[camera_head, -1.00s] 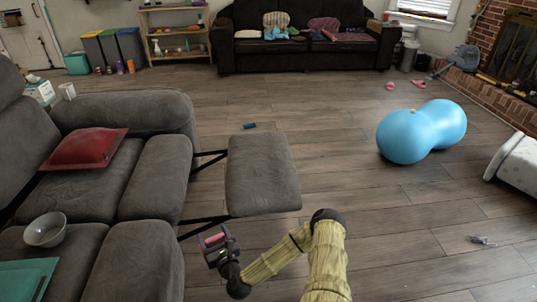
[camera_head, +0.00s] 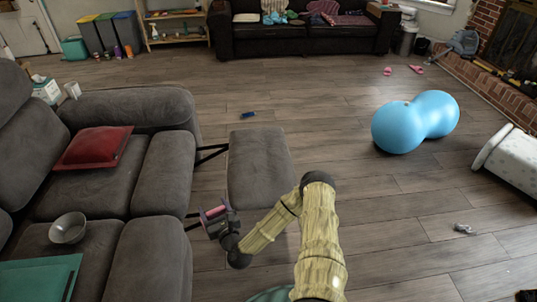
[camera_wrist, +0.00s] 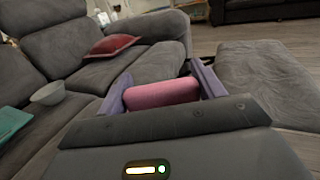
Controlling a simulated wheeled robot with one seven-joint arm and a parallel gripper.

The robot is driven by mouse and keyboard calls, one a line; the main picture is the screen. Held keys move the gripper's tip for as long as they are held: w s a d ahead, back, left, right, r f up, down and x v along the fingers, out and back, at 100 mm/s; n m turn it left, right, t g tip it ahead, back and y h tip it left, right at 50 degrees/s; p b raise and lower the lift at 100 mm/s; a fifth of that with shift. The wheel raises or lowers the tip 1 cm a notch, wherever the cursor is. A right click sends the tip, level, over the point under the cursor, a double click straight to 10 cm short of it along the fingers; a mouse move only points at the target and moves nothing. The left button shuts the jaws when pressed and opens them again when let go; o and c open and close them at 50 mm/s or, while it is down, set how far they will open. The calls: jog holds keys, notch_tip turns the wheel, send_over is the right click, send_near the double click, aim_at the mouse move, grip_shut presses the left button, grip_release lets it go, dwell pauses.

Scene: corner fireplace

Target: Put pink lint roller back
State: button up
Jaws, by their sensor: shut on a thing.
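The pink lint roller (camera_wrist: 162,93) is between the two purple fingers of my gripper (camera_wrist: 163,90) in the wrist view, and they are shut on it. My gripper (camera_head: 214,217) is beside the raised footrest of the grey recliner sofa, in the gap between the seat and the footrest. The roller's far end and handle are not clearly visible.
The grey sofa (camera_head: 150,262) fills the left, with a red pillow (camera_head: 93,147), a metal bowl (camera_head: 68,228) and a teal item (camera_head: 38,277) on it. The footrest (camera_head: 258,165) juts out near my arm. A blue peanut ball (camera_head: 398,127) lies at right. Open floor lies between.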

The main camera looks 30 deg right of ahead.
jog(key=shift+a, duration=0.25)
